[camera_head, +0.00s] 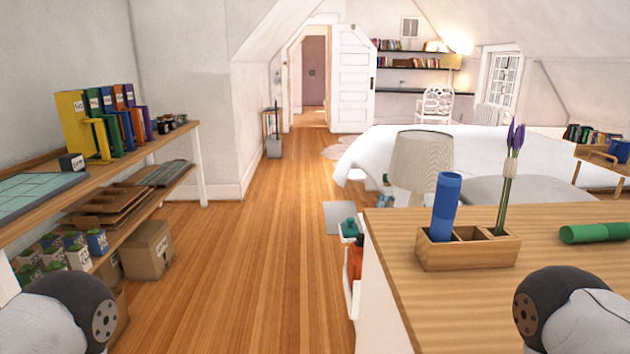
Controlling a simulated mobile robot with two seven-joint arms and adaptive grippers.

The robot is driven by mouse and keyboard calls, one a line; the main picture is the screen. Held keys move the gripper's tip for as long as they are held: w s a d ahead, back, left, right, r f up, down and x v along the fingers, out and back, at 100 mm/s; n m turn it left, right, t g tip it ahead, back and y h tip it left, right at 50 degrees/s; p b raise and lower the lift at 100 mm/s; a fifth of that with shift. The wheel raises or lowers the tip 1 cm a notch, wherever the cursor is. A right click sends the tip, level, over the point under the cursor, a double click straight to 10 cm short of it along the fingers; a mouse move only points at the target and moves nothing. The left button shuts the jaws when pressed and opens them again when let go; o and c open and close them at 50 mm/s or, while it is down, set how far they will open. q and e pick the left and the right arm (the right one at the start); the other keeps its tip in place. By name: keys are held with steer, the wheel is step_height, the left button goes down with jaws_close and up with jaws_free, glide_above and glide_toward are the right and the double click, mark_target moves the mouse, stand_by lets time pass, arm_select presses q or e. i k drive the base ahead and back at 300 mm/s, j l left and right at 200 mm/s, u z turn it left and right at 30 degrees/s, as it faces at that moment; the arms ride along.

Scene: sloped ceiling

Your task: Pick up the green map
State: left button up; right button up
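A green rolled-up cylinder, which looks like the green map (594,232), lies on its side on the wooden tabletop (400,272) at the right. It has a darker green band near its left end, and the picture's right edge is close to its other end. A wooden holder (468,255) with compartments stands left of it. A blue roll (445,205) stands upright in the holder's left compartment, and purple flowers (513,150) stand in the right one. Parts of my arms show at both bottom corners. Neither gripper is in view.
A wooden shelf unit (180,130) with colourful binders, trays and boxes stands along the left wall. Open wooden floor (270,240) runs down the middle to a doorway. A lamp (420,160) and a white bed (375,150) are beyond the tabletop.

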mark_target(612, 231)
steer(key=z, duration=1.55)
steer(key=i+l+u, duration=0.15)
steer(key=l, duration=0.4)
steer(key=i+l+u, duration=0.15)
steer(key=l, duration=0.4)
steer(key=i+l+u, duration=0.15)
steer(key=l, duration=0.4)
steer(key=l+u, duration=0.15)
steer(key=l, duration=0.4)
